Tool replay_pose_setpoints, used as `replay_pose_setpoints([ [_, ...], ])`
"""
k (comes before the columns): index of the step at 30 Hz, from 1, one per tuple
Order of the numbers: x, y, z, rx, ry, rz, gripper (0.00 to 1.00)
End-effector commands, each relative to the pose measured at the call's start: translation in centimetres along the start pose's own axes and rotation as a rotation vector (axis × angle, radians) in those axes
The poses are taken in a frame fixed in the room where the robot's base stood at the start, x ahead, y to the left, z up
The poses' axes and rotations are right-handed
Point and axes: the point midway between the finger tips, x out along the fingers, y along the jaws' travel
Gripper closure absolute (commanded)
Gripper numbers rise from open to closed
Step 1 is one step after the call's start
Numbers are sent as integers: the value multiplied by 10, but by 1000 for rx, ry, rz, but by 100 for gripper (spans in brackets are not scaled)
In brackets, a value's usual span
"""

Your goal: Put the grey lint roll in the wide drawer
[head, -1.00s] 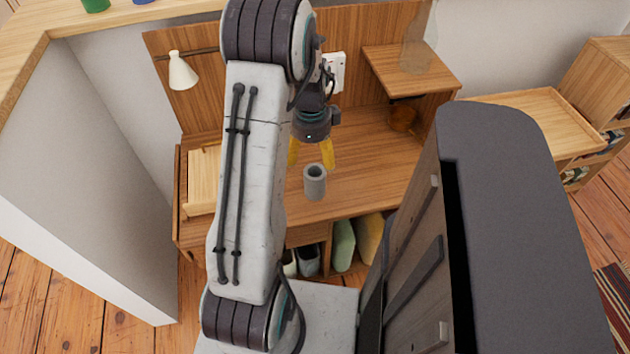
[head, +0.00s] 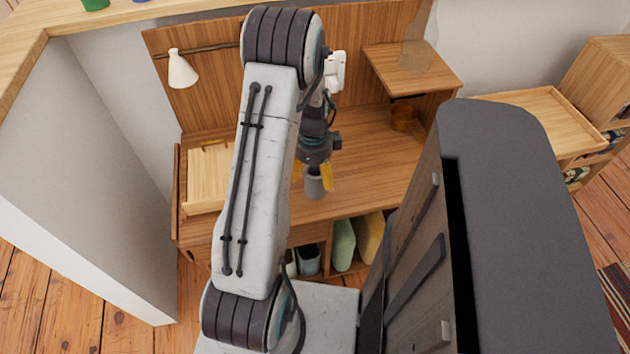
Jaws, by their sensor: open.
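The grey lint roll (head: 314,190) stands upright on the wooden desk top, near its front edge. My gripper (head: 312,180) points down over it, open, with its yellow fingers on either side of the roll's upper part. The roll's top is hidden under the gripper, and the left finger is mostly hidden by my arm. I cannot tell whether the fingers touch the roll. A desk front (head: 308,233) shows under the top, partly behind my arm; I cannot tell which part is the wide drawer or whether it is open.
A pale wooden tray-like piece (head: 205,180) sits at the desk's left. A white lamp (head: 182,70) hangs at the back left. A raised shelf (head: 412,70) and an amber bowl (head: 403,117) are at the right. Green and yellow items (head: 344,245) stand below. The desk's right part is clear.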

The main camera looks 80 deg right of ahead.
Motion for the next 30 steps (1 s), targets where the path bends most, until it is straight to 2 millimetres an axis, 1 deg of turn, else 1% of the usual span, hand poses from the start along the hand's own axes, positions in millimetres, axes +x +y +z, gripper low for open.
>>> replay_pose_setpoints([
  [3,3,0,0,0,0,0,22],
  [10,3,0,0,-1,0,0,22],
  [30,3,0,0,-1,0,0,82],
])
